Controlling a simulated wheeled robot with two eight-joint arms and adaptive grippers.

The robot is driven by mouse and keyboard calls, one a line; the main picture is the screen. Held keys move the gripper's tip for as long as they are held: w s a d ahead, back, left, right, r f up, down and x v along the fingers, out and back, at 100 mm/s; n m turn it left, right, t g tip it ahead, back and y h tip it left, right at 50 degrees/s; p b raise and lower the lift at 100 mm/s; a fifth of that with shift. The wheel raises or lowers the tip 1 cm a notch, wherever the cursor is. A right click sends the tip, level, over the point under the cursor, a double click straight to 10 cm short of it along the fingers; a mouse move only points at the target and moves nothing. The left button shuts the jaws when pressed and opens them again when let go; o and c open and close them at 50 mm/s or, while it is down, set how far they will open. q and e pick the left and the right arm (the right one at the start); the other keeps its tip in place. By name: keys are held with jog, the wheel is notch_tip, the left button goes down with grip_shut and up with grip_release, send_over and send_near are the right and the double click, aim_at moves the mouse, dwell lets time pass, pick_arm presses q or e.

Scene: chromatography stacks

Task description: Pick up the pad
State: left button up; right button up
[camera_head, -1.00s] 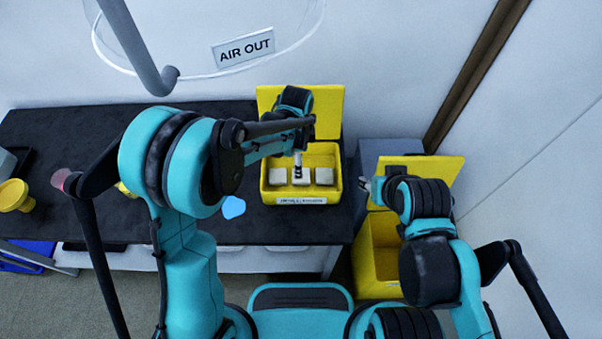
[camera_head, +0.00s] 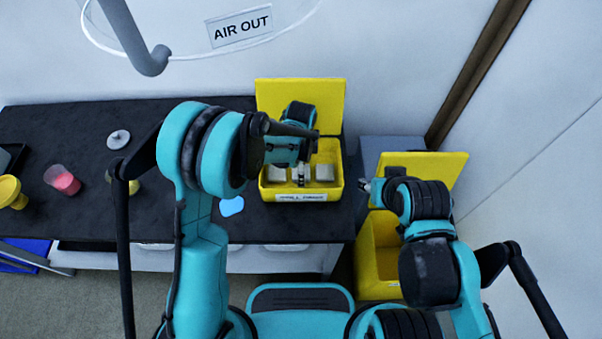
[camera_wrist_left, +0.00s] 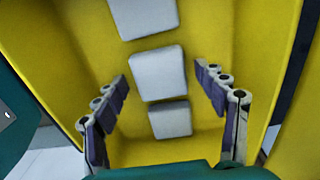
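Three pale square pads lie in a row in the open yellow box on the dark bench. In the head view the left pad (camera_head: 277,174) and the right pad (camera_head: 324,173) show, while my left gripper (camera_head: 301,178) covers most of the middle one. In the left wrist view the middle pad (camera_wrist_left: 158,73) lies between the spread fingers of my left gripper (camera_wrist_left: 162,78), apart from both. The other pads, one above (camera_wrist_left: 145,16) and one below (camera_wrist_left: 170,119), also show there. My right gripper (camera_head: 366,186) is beside the second yellow box; its fingers are too small to judge.
The yellow box (camera_head: 300,197) has its lid raised behind it. A second open yellow box (camera_head: 380,265) stands lower right. A light blue flat piece (camera_head: 231,206), a pink cup (camera_head: 63,180), a yellow funnel-like item (camera_head: 11,191) and a grey disc (camera_head: 118,139) are on the bench.

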pick_arm(q)
jog(key=c, duration=0.6)
jog(key=shift+o, duration=0.2)
jog(key=shift+r, duration=0.1)
